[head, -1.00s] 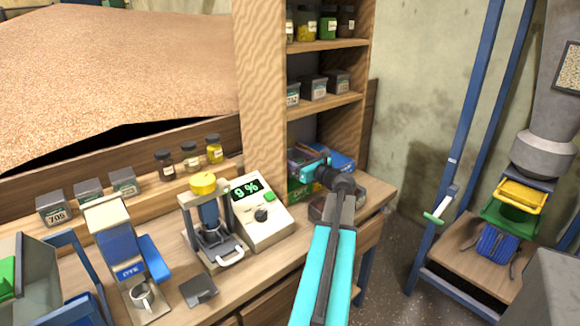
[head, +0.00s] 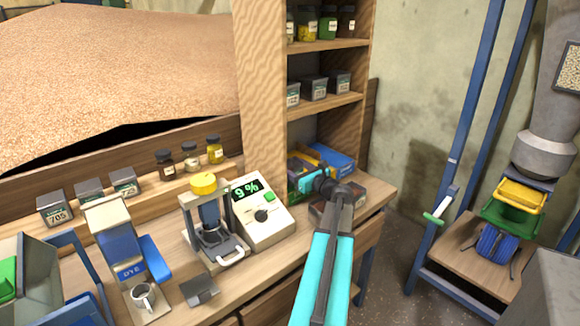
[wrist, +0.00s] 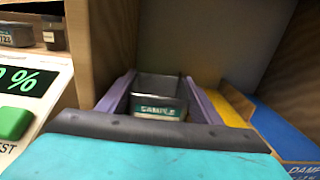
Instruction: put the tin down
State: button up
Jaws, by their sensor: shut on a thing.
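A small grey open-topped tin (wrist: 158,112) with a "SAMPLE" label sits upright between the two fingers of my gripper (wrist: 158,88) in the wrist view. The gripper is shut on the tin. In the head view my gripper (head: 304,181) is low at the bench, at the foot of the shelf unit. The tin is hidden there behind my wrist and arm. I cannot tell whether the tin's base touches the surface below.
The "9 %" meter (head: 262,212) stands just left of the gripper. Blue (head: 335,160) and yellow boxes lie close on the right. The shelf unit (head: 262,90) rises behind, holding several tins and jars. A dark box (head: 350,196) lies near my wrist.

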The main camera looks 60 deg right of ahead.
jog(key=o, duration=0.9)
jog(key=shift+f, duration=0.1)
jog(key=b+v, duration=0.1)
jog(key=v, duration=1.1)
jog(key=shift+s, duration=0.1)
